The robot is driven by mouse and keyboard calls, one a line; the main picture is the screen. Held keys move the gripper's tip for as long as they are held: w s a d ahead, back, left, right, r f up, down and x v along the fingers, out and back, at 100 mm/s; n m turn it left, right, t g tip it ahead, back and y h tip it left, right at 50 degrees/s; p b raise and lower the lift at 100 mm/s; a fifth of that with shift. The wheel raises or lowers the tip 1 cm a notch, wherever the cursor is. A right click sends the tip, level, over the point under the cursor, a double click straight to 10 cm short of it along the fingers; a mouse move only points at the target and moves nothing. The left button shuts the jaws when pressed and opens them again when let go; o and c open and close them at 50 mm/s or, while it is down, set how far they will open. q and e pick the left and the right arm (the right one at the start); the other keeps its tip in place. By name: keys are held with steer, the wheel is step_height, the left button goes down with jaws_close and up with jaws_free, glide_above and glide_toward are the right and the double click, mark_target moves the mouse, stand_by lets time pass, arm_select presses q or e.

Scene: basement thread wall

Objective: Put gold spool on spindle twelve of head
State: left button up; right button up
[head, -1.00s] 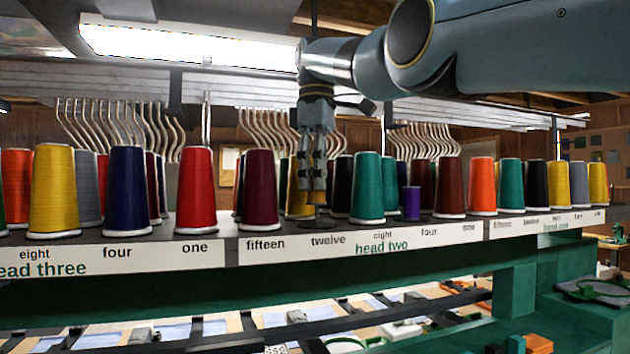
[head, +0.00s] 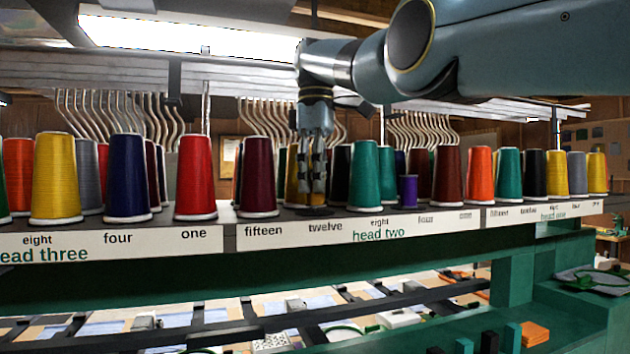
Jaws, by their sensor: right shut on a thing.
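My right gripper (head: 313,194) points straight down above the "twelve" label (head: 325,227) of head two. Its fingers are shut on the gold spool, which they mostly hide. Gold yarn (head: 291,184) shows just left of the fingers; I cannot tell whether this is the held spool or another gold one behind. The fingertips are low, close over a dark round base (head: 315,211) at the twelve position. The spindle itself is hidden, so I cannot tell whether the spool is seated on it. My left gripper is not in view.
A maroon spool (head: 257,178) stands at fifteen, left of the gripper. More spools crowd behind. Curved metal tubes (head: 265,120) hang above the rack.

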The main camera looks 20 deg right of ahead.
steer(key=shift+f, duration=0.1)
stand_by(0.3)
steer(key=shift+f+b, duration=0.2)
steer(key=shift+b, duration=0.1)
steer(key=o, duration=1)
